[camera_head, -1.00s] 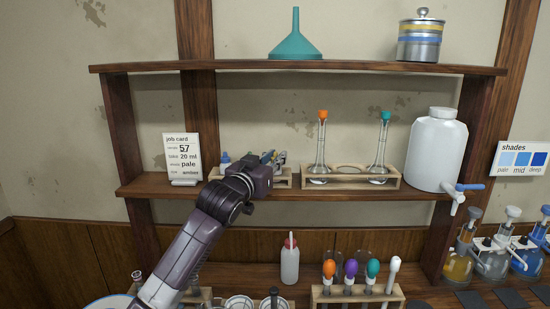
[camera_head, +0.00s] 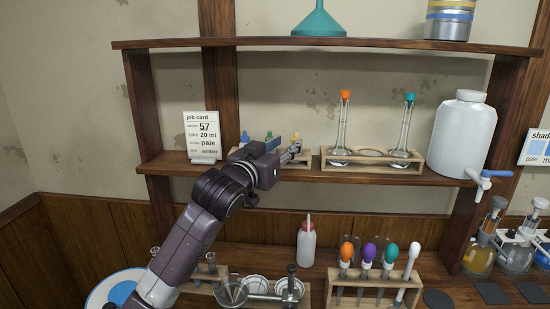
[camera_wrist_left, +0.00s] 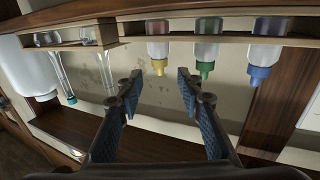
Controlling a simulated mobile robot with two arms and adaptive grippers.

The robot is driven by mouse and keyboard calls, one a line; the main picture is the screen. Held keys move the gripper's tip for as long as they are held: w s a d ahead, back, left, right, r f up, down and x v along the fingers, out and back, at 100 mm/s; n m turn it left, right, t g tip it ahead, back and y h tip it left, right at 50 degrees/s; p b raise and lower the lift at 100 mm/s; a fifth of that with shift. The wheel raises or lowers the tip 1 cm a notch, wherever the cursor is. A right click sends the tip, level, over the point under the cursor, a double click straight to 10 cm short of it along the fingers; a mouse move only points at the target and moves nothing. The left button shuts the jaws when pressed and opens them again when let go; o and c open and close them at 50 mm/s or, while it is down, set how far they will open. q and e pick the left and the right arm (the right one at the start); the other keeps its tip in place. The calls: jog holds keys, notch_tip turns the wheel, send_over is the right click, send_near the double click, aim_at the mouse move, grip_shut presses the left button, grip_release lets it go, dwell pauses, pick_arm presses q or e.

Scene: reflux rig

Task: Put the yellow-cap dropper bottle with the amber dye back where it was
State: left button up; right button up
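The yellow-cap dropper bottle (camera_wrist_left: 158,58) stands in the small wooden rack (camera_wrist_left: 230,39) on the middle shelf, beside the green-cap bottle (camera_wrist_left: 206,60) and the blue-cap bottle (camera_wrist_left: 262,65). The left wrist view is upside down. In the head view the yellow cap (camera_head: 295,136) shows just above my left gripper (camera_head: 295,152). In the wrist view my left gripper (camera_wrist_left: 157,84) is open and empty. The yellow cap appears in the gap between its fingertips, apart from both. My arm hides much of the rack in the head view. My right gripper is out of view.
A rack with two capped flasks (camera_head: 372,164) stands just right of the dropper rack, then a white jug (camera_head: 460,135). A job card (camera_head: 202,137) stands to the left. The upper shelf (camera_head: 330,42) runs overhead. Below are a wash bottle (camera_head: 306,246) and a dropper rack (camera_head: 375,272).

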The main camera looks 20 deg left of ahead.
pick_arm(q)
jog(key=s, duration=0.3)
jog(key=s+b, duration=0.1)
jog(key=s, duration=0.1)
jog(key=shift+s+a, duration=0.3)
jog(key=shift+s, duration=0.05)
